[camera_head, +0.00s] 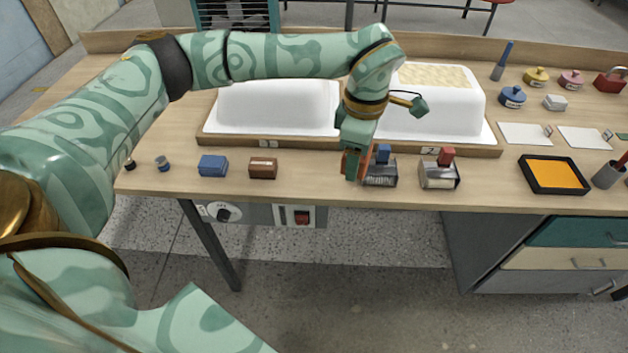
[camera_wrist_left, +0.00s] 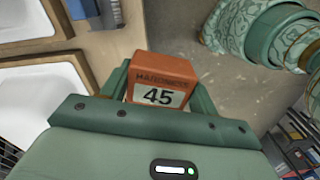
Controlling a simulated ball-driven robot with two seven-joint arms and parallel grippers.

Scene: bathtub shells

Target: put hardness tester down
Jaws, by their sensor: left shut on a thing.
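The hardness tester is an orange-brown block (camera_wrist_left: 160,78) with a label reading "HARDNESS" and a display showing 45, seen in the left wrist view. In the head view only a small orange part of it (camera_head: 349,165) shows at my fingers. My left gripper (camera_head: 356,168) is shut on it near the table's front edge, beside the blue-topped metal tool. The wrist view shows the tester between the two green fingers (camera_wrist_left: 158,92). Whether it touches the table I cannot tell. My right gripper is not in view.
Two white bathtub shells (camera_head: 275,107) (camera_head: 430,110) stand on wooden bases behind. A blue block (camera_head: 213,166), a brown block (camera_head: 263,167), a blue-topped tool (camera_head: 381,172) and a red-topped tool (camera_head: 440,172) line the front. Bare tabletop (camera_head: 310,175) lies left of my gripper.

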